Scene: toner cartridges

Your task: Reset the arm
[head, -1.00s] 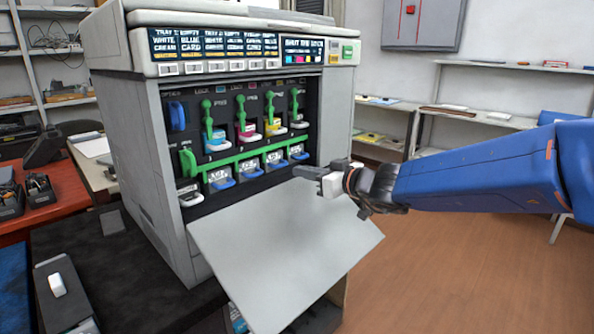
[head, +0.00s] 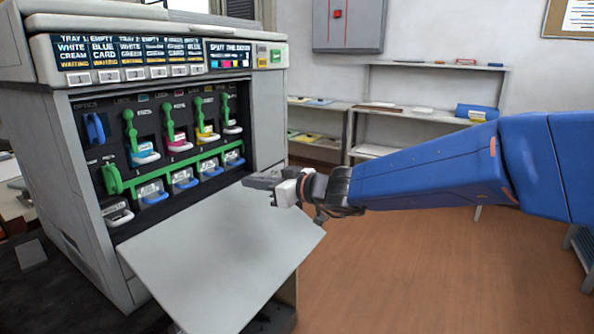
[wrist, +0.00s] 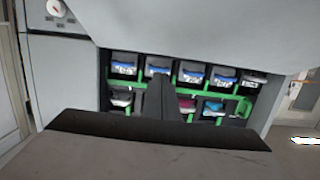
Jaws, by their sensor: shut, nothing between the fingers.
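My gripper (head: 262,183) is shut and empty at the end of my blue arm, which reaches in from the right in the head view. It is in front of the printer (head: 62,165), above the right part of the lowered door (head: 225,255), apart from the cartridges. The open bay holds cartridges with cyan (head: 145,155), magenta (head: 178,143) and yellow (head: 207,134) fronts, plus a whitish one (head: 232,127) at right. Green levers stand above them. In the wrist view, the dark gripper finger (wrist: 160,100) covers part of the bay.
A green rail (head: 185,170) with several blue-handled units runs below the cartridges. Shelves (head: 430,68) and a grey wall cabinet (head: 348,24) stand behind. The wooden floor (head: 420,270) right of the printer is clear.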

